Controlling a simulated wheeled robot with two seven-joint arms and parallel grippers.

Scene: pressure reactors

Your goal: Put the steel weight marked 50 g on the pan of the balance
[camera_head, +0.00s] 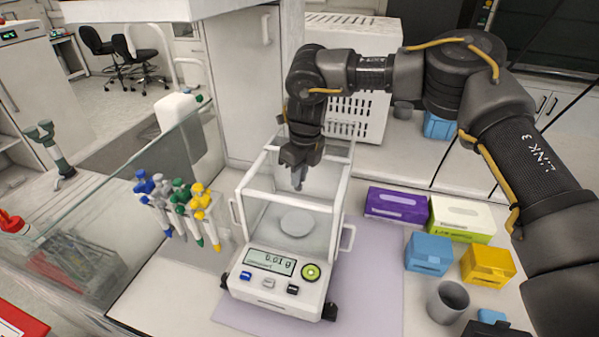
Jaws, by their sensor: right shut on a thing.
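The balance (272,290) stands on the bench in the middle of the head view, with a clear draft shield around its round pan (296,222). The pan looks empty, and the display (270,262) seems to read 0.01 g. My right gripper (298,182) points down above the pan, at the open top of the shield. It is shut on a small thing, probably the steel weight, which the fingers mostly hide. No 50 g mark is readable. My left gripper is out of view.
Several colored pipettes (178,205) hang in a rack left of the balance, near a glass panel (120,215). To the right are a purple box (396,205), a green-white box (461,217), blue (428,254) and yellow (487,264) boxes, and a grey cup (447,301).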

